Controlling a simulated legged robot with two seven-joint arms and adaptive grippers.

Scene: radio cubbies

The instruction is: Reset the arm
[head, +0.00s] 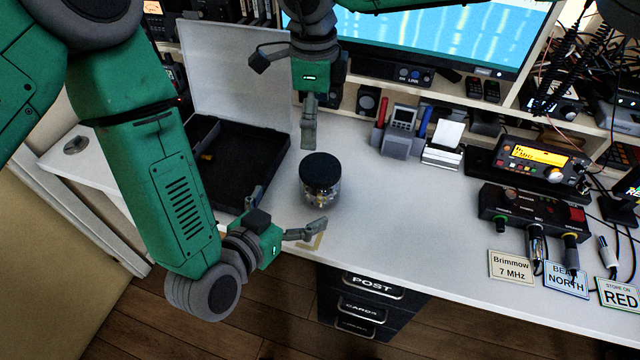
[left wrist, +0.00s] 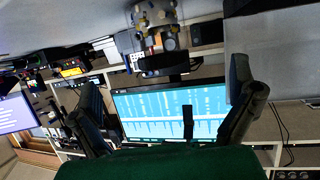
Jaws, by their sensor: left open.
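My left gripper (head: 288,208) is open and empty, low over the desk's front edge. Its two spread fingers also show in the left wrist view (left wrist: 168,112), with nothing between them but the background. A clear jar with a black lid (head: 320,170) stands upright on the desk just beyond the left gripper, apart from its fingers. My right gripper (head: 307,122) hangs pointing down above the desk behind the jar. It is seen edge-on, so its opening cannot be judged.
A black open case (head: 232,165) lies left of the jar. A monitor (head: 440,35) and shelves stand at the back. A radio (head: 535,155), a control box (head: 525,210) and label cards (head: 511,267) are at the right. The desk middle (head: 400,205) is clear.

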